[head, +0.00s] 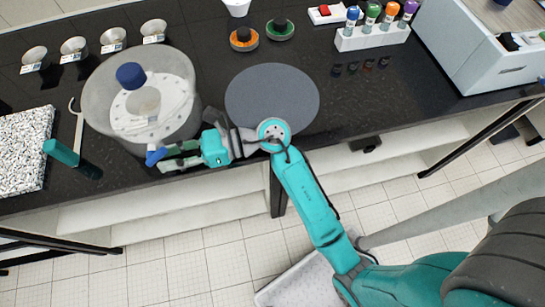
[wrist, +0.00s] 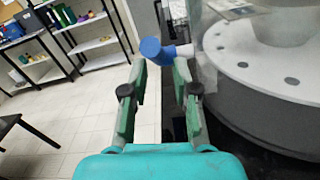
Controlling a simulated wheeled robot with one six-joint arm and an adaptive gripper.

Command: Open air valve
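In the wrist view the blue knob (wrist: 150,48) sits on a short white stem that comes from the shaker (wrist: 250,85) at the right. My gripper (head: 168,156) is open, with its green fingers pointing left toward the knob. In the wrist view the knob shows just beyond and between the fingertips (wrist: 158,72), nearer the left one. No grip on the knob is visible; whether a finger touches it, I cannot tell.
The black bench (head: 205,35) holds a grey round mat (head: 272,97), a speckled board (head: 20,150), a teal-handled tool (head: 62,153), small bowls and a bottle rack (head: 372,37). A white machine (head: 480,55) stands right. Open floor lies in front.

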